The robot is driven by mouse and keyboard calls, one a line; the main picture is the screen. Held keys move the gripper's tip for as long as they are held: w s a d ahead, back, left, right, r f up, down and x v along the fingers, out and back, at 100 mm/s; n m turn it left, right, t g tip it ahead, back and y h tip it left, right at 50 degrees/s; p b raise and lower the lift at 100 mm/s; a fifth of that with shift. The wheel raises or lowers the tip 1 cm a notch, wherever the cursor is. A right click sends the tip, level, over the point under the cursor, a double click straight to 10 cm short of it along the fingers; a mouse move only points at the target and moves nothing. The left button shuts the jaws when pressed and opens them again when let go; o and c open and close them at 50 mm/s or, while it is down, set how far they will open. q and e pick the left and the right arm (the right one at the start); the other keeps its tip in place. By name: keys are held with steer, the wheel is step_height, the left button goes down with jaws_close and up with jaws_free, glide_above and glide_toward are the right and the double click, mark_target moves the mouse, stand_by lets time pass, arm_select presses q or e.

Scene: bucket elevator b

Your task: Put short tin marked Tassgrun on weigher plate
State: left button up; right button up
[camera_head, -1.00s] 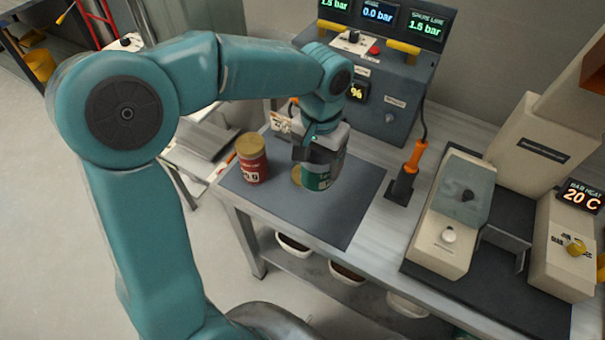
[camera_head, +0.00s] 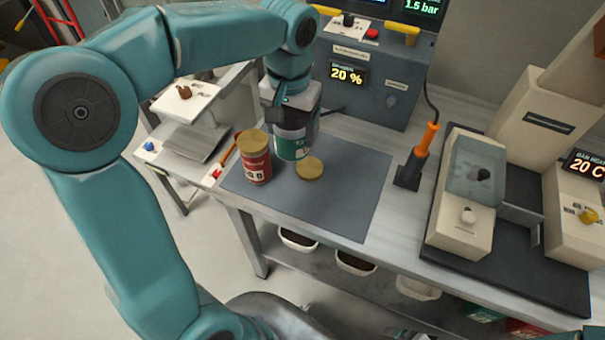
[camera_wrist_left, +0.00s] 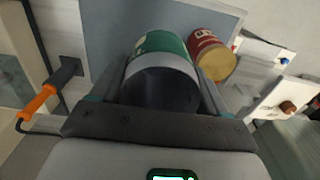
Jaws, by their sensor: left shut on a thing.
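My left gripper (camera_head: 291,112) is shut on a green tin (camera_head: 292,148) with a pale band, upright over the grey mat. Whether its base touches the mat I cannot tell. In the left wrist view the green tin (camera_wrist_left: 160,72) sits between the fingers, its near end dark. A red tin (camera_head: 257,167) with a gold lid stands just left of it and also shows in the wrist view (camera_wrist_left: 208,50). Label names are too small to read. A flat steel plate (camera_head: 197,142) lies on a low unit left of the mat, probably the weigher. My right gripper is not in view.
A flat gold disc (camera_head: 309,168) lies on the mat (camera_head: 335,205) right of the green tin. An orange-handled tool (camera_head: 422,150) stands to the right, near a beige machine (camera_head: 462,210). A control box (camera_head: 365,80) stands behind. The mat's right half is clear.

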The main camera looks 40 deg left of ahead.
arm_select(q)
step_height(320, 180, down, 19)
steer(key=shift+d+r, duration=0.15)
steer(key=shift+r, duration=0.05)
steer(key=shift+f+b, duration=0.2)
steer(key=shift+b, duration=0.15)
steer(key=o, duration=0.9)
steer(key=shift+r, duration=0.1)
